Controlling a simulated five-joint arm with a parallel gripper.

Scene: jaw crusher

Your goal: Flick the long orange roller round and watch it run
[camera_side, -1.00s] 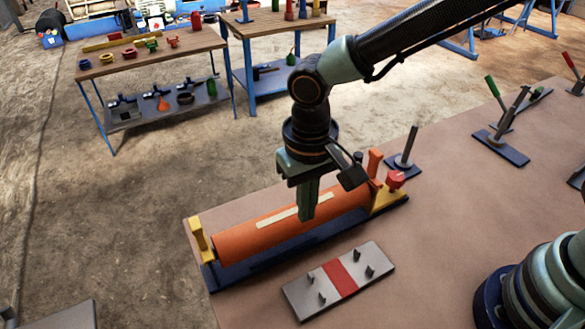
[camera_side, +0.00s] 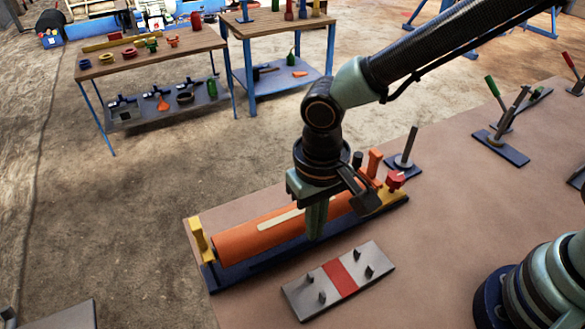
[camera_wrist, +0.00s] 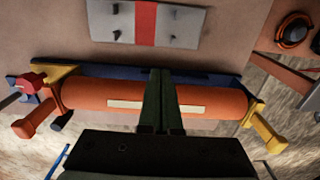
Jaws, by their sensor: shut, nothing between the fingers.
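The long orange roller (camera_side: 258,234) lies between yellow end brackets on a dark blue base (camera_side: 236,275). A cream strip (camera_side: 281,219) runs along its surface. My gripper (camera_side: 316,238) is shut and empty, its fingers pointing down at the roller's near side in the side view. In the wrist view the roller (camera_wrist: 88,97) spans the picture, with the shut fingers (camera_wrist: 160,74) crossing in front of its middle and hiding part of the strip (camera_wrist: 125,104). I cannot tell whether the fingertips touch the roller.
A grey plate with a red band (camera_side: 340,279) and several pegs lies in front of the base. A red knob (camera_side: 396,179) and an orange post (camera_side: 374,162) stand at the right end. A blue-based upright rod (camera_side: 405,160) is behind.

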